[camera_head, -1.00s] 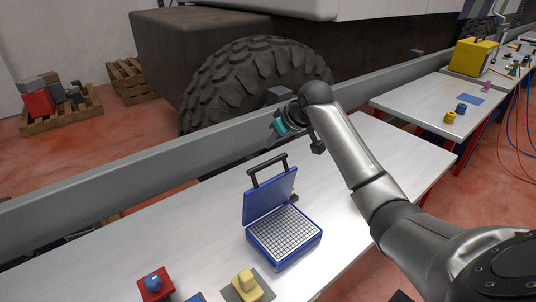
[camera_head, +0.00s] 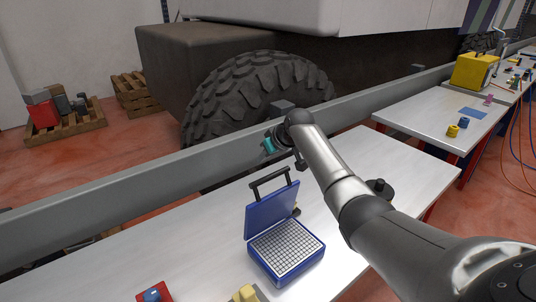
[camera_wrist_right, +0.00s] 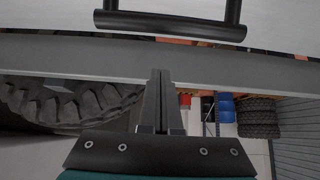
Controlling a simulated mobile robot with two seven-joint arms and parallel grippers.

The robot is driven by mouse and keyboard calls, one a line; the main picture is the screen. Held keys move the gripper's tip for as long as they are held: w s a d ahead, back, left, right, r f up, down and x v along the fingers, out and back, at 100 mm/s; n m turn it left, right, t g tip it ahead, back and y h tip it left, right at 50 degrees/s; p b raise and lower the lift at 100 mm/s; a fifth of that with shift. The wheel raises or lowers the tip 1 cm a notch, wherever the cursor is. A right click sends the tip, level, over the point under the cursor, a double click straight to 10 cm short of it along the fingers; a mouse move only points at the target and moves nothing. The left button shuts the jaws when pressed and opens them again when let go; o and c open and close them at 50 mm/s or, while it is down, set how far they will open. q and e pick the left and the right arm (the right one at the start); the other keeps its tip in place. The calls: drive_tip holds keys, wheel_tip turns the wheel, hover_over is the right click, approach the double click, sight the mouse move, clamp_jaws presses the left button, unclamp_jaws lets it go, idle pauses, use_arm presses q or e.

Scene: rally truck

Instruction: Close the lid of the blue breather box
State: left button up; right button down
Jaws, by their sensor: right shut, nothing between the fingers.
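The blue breather box (camera_head: 290,262) stands on the white table, its lid (camera_head: 271,210) open and upright at the back. A black handle (camera_head: 270,181) rises above the lid. The box holds a white gridded insert. My right gripper (camera_head: 268,146) is above the handle, apart from it; its fingertips are hard to make out in the head view. In the right wrist view the fingers (camera_wrist_right: 160,78) are shut and empty, with the black handle bar (camera_wrist_right: 170,26) crossing the top of the picture. My left gripper is not in view.
A red block (camera_head: 154,294) and a yellow block (camera_head: 245,293) are at the table's front edge. A grey rail (camera_head: 150,172) runs behind the table, before a big truck tyre (camera_head: 250,95). The white table (camera_head: 195,240) left of the box is clear.

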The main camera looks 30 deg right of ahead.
drive_tip(key=shift+s+d+f+p, duration=0.1)
drive_tip(key=shift+s+f+p, duration=0.35)
drive_tip(key=shift+s, duration=0.4)
drive_tip(key=shift+s+d+f+p, duration=0.1)
drive_tip(key=shift+s+f+p, duration=0.15)
drive_tip(key=shift+s+f, duration=0.45)
drive_tip(key=shift+s+r, duration=0.1)
drive_tip(key=shift+s, duration=0.05)
